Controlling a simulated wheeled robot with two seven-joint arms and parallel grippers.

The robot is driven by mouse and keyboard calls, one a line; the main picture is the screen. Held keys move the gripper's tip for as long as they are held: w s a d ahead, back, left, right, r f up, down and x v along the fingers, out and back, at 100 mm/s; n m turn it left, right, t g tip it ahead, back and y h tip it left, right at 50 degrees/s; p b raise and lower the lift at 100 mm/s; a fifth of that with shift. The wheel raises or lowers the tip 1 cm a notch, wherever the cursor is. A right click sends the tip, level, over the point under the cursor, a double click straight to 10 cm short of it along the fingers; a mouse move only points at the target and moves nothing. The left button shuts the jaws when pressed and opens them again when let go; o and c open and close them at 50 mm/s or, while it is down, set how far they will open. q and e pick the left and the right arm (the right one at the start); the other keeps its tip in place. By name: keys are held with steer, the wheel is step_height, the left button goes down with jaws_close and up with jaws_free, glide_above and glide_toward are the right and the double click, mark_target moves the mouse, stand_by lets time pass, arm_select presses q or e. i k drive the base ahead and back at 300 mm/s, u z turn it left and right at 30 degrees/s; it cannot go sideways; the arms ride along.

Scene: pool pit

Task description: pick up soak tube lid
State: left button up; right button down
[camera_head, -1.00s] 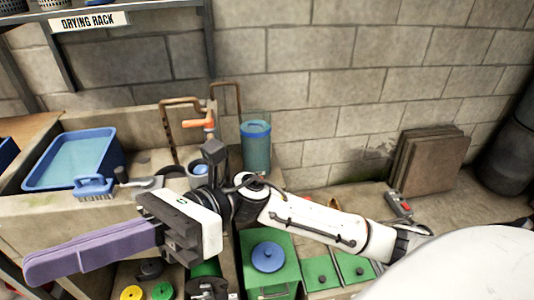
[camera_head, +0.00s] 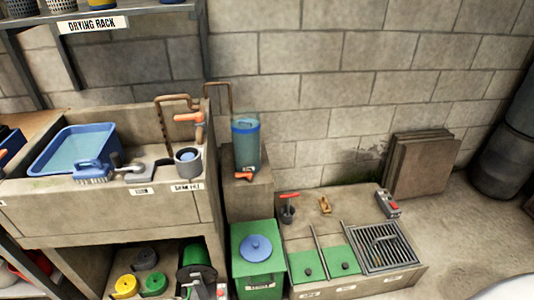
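A clear cylindrical tube (camera_head: 247,152) with blue-green liquid stands upright on a concrete block right of the sink. A blue ring or lid (camera_head: 245,126) shows near its top; I cannot tell whether it is a lid or a band. An orange tap sits at the tube's foot. A round blue lid with a knob (camera_head: 255,247) lies on a green bin below the tube. No label shows which piece is the soak tube lid. Neither of my grippers is in view.
A stone sink with a blue tub (camera_head: 75,150), a blue brush (camera_head: 93,172) and a grey cup (camera_head: 188,160) is at left. Green hatches and a metal grate (camera_head: 382,247) lie at lower right. Stacked slabs (camera_head: 420,163) lean on the wall.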

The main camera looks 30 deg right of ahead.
mark_target(255, 249)
steer(key=z, duration=0.3)
steer(key=k, duration=0.7)
steer(key=u, duration=0.35)
steer(key=i, duration=1.6)
steer(key=z, duration=1.3)
